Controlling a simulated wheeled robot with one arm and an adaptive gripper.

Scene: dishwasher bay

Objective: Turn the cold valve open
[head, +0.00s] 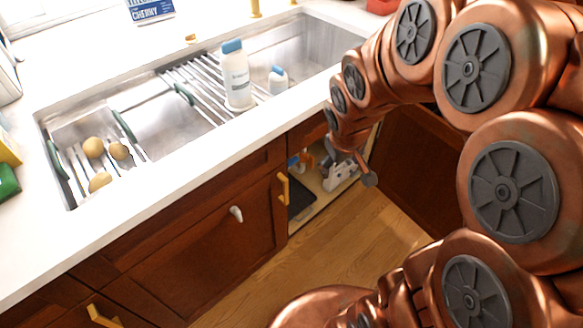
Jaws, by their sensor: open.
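My copper-coloured arm reaches down from the right in the head view. My gripper (348,165) is at its end, at the mouth of the open cabinet under the sink. Its grey fingers are spread, with nothing visible between them. Inside the cabinet, just left of the gripper, are small blue and orange parts (302,160). They are too small and too covered to tell whether one is the cold valve or how its handle is turned. The gripper hides part of the cabinet's inside, and I cannot tell whether it touches anything there.
The cabinet's open door (415,160) stands close to the right of my gripper. A white object (340,178) and a dark panel (301,198) are inside. The sink (75,125) and white counter (130,205) lie above. The wooden floor (340,250) in front looks clear.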

